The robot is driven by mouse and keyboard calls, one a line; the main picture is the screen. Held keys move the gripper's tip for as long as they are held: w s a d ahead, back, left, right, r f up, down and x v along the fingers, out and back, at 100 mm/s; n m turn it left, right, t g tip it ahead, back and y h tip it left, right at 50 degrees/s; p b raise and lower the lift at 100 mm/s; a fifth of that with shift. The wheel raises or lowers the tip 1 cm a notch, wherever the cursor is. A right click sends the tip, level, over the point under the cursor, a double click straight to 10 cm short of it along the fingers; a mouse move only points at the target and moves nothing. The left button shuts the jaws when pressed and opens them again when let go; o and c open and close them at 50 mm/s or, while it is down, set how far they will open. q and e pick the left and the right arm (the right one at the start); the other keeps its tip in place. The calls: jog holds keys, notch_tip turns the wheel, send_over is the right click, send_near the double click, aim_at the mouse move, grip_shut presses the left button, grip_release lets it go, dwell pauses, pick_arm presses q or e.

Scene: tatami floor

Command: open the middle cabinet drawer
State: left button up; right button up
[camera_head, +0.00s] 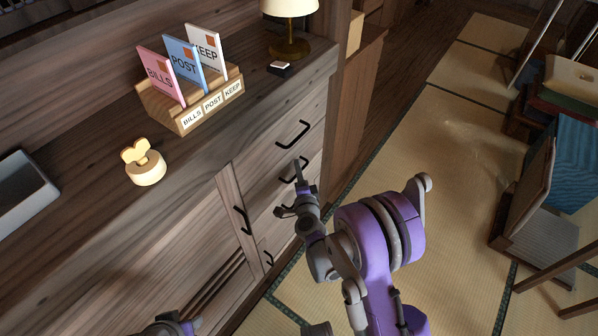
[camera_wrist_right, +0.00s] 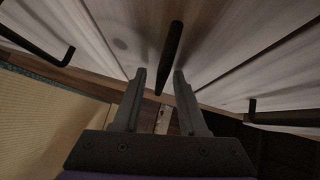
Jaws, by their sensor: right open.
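The wooden cabinet (camera_head: 160,255) has a stack of drawers at its right end. The middle drawer's black bar handle (camera_head: 288,180) is partly hidden by my right gripper (camera_head: 299,180). The drawer front looks flush with the others. In the right wrist view, my right gripper (camera_wrist_right: 159,76) is open, and a dark bar handle (camera_wrist_right: 172,50) shows between its fingers in the picture; I cannot tell if they touch. The top drawer's handle (camera_head: 293,134) is above. Part of my left gripper (camera_head: 172,326) shows at the bottom edge, its jaws unclear.

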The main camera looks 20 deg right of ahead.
grip_shut()
dwell(1.4)
